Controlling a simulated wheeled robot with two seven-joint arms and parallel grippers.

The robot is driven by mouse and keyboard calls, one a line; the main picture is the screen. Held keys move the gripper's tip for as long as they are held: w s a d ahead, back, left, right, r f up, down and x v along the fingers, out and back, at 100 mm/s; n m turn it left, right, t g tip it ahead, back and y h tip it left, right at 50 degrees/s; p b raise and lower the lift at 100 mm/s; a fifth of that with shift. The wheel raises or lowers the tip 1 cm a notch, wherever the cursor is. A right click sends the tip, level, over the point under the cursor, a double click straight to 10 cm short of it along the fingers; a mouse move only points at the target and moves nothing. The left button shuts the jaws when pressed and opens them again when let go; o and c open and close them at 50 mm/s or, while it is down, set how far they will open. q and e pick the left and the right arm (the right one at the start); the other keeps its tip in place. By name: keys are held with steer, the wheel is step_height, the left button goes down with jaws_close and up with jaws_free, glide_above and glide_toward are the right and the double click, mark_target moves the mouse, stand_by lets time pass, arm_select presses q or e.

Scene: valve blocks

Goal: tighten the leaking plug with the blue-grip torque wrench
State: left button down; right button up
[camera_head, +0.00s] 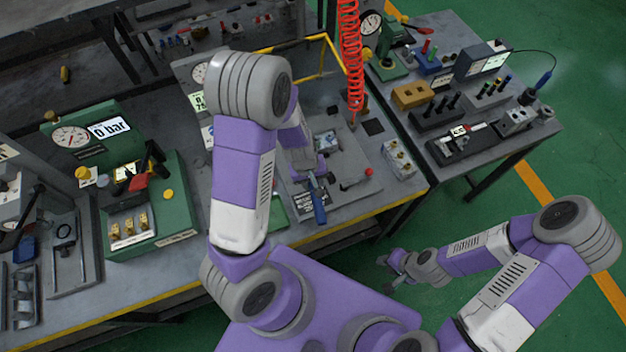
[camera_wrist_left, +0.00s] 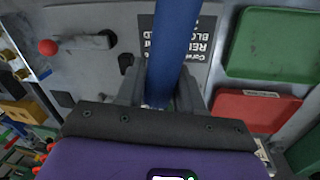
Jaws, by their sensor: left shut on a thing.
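The torque wrench's blue grip (camera_head: 319,207) shows over the middle bench, just below my left gripper (camera_head: 316,182). In the left wrist view the blue grip (camera_wrist_left: 174,45) runs up between the fingers of my left gripper (camera_wrist_left: 160,95), which is shut on it. The wrench's head is not clear in either view. A metal block with brass fittings (camera_head: 398,158) sits on the bench to the right of the left gripper. I cannot tell which plug leaks. My right gripper (camera_head: 390,268) hangs empty over the floor, its fingers apart.
A red knob (camera_head: 368,172) stands on the grey panel right of the wrench. A green test station (camera_head: 150,205) with a gauge and a "0 bar" display is at left. Green and red trays (camera_wrist_left: 258,110) lie beside the wrench. A red coiled hose (camera_head: 351,60) hangs behind.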

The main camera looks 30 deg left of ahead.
arm_select(q)
steer(key=shift+r, duration=0.2)
step_height(320, 180, up, 6)
steer(key=p, duration=0.6)
steer(key=shift+r, duration=0.2)
steer(key=shift+f, duration=0.1)
